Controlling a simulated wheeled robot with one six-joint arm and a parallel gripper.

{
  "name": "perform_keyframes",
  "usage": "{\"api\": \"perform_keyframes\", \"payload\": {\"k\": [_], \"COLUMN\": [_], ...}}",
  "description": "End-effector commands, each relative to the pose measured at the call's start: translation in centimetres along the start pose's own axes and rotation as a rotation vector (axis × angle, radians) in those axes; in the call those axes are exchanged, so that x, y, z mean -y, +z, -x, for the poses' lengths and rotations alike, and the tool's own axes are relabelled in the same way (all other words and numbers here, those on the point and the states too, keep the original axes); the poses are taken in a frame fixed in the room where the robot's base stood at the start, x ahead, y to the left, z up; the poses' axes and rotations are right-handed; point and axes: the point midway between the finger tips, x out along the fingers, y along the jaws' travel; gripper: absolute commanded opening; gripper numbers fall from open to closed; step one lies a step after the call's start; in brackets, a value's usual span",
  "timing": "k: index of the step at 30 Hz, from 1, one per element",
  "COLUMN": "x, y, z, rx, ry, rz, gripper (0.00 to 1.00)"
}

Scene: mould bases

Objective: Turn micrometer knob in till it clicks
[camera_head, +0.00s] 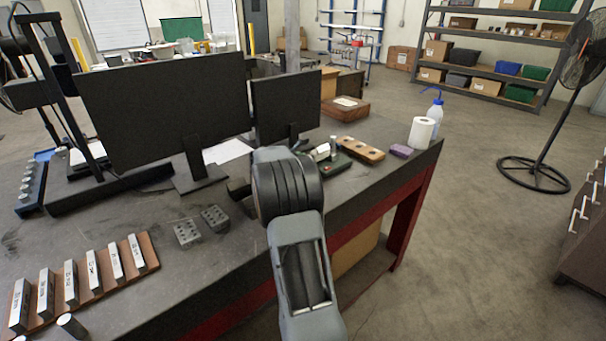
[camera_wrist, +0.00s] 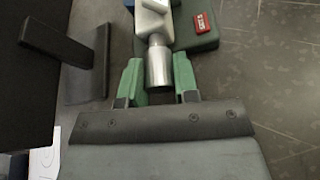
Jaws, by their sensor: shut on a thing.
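The micrometer (camera_wrist: 153,20) has a pale grey body and a silver cylindrical knob (camera_wrist: 159,68) pointing back toward my gripper. It sits on a green base (camera_wrist: 205,43) with a small red label (camera_wrist: 189,24). My gripper (camera_wrist: 159,80) has green fingers, one on each side of the knob, and is shut on it. In the head view, part of the micrometer (camera_head: 321,152) and its green base (camera_head: 338,170) show just past my wrist, near the workbench's right front edge. My fingers and the knob are hidden there behind my arm.
Two monitors (camera_head: 165,110) (camera_head: 287,103) stand behind on the workbench (camera_head: 105,205). Two perforated blocks (camera_head: 187,233) (camera_head: 215,217) lie left of my arm.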

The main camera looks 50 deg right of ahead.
Motion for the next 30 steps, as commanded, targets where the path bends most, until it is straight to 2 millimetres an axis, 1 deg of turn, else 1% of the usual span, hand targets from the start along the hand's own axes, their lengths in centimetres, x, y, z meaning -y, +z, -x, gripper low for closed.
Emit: {"api": "perform_keyframes", "payload": {"k": [1, 6, 12, 29, 30], "x": [0.20, 0.15, 0.07, 0.02, 0.02], "y": [-0.61, -0.44, -0.24, -0.02, -0.02], "z": [-0.23, -0.17, -0.09, -0.02, -0.02], "rx": [0.001, 0.000, -0.001, -0.001, -0.001], "ry": [0.012, 0.044, 0.066, 0.075, 0.075], "rz": [-0.028, -0.106, -0.160, -0.183, -0.183], "gripper": [0.04, 0.04, 0.04, 0.04, 0.30]}}
